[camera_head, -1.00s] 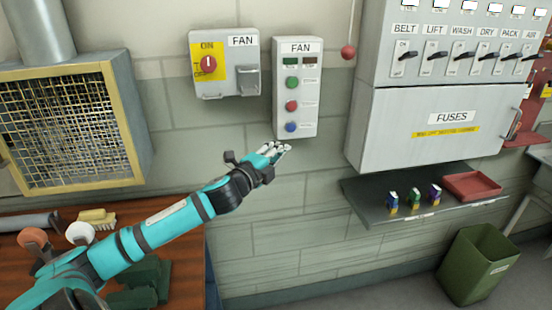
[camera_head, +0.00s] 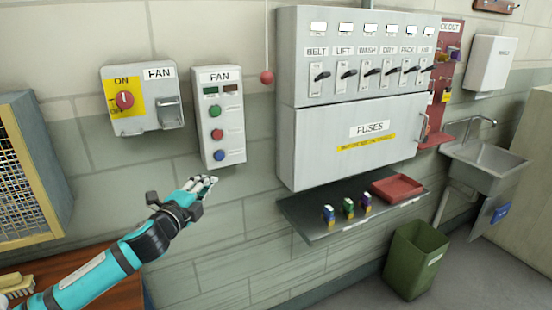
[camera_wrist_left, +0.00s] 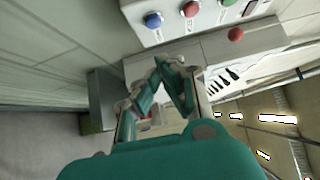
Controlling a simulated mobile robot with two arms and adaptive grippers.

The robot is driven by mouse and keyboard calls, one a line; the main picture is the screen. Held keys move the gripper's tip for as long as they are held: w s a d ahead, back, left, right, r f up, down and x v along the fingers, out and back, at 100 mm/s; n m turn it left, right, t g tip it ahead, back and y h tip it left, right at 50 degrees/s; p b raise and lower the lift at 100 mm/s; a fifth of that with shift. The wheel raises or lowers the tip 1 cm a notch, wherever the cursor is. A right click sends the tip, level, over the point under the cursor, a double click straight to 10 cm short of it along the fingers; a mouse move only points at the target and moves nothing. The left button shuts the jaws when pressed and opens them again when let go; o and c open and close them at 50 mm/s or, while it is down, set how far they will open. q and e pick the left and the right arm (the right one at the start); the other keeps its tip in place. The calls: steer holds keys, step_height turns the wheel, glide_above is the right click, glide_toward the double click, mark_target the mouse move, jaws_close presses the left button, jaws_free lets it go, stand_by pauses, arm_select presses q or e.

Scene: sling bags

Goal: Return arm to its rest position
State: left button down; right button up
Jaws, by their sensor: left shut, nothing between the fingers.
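My left arm comes in from the lower left in the head view, and its gripper (camera_head: 205,182) is in the air just below the FAN button box. It is shut and empty. The left wrist view also shows the gripper (camera_wrist_left: 168,62), its teal fingers drawn together at the tips. The FAN button box (camera_head: 220,117) has green, red and blue buttons; its lower end shows in the left wrist view (camera_wrist_left: 172,28). My right gripper is not in view.
A FAN switch box (camera_head: 142,98) is at left. The FUSES cabinet (camera_head: 350,140) is at right, above a shelf (camera_head: 310,222) with several small fuses and a red tray (camera_head: 397,187). A green bin (camera_head: 413,262) stands below. A caged fan (camera_head: 25,170) is at far left.

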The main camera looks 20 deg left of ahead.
arm_select(q)
steer(key=s+d+f+n+g+y, duration=0.1)
steer(key=s+d+f+n+g, duration=0.5)
steer(key=f, duration=0.5)
steer(key=s+d+f+n+g, duration=0.1)
steer(key=s+d+f+n, duration=0.25)
steer(key=s+f, duration=0.6)
steer(key=s+d+f+n+g+h, duration=0.1)
steer(key=s+d+f+n+g, duration=0.1)
steer(key=s+d+f+g, duration=0.3)
steer(key=s+d+f+n+h, duration=0.1)
steer(key=s+d+n, duration=0.15)
steer(key=s, duration=0.45)
steer(key=s+d+f+n+g, duration=0.1)
steer(key=s+d+f+g, duration=0.2)
steer(key=s+d, duration=0.2)
step_height(320, 180, down, 24)
steer(key=s+r, duration=0.1)
steer(key=s+a+f+g, duration=0.2)
steer(key=s+a+f, duration=0.1)
steer(key=s+f, duration=1.4)
steer(key=shift+s+a+f, duration=0.15)
steer(key=shift+s+f, duration=0.05)
steer(key=shift+f, duration=0.45)
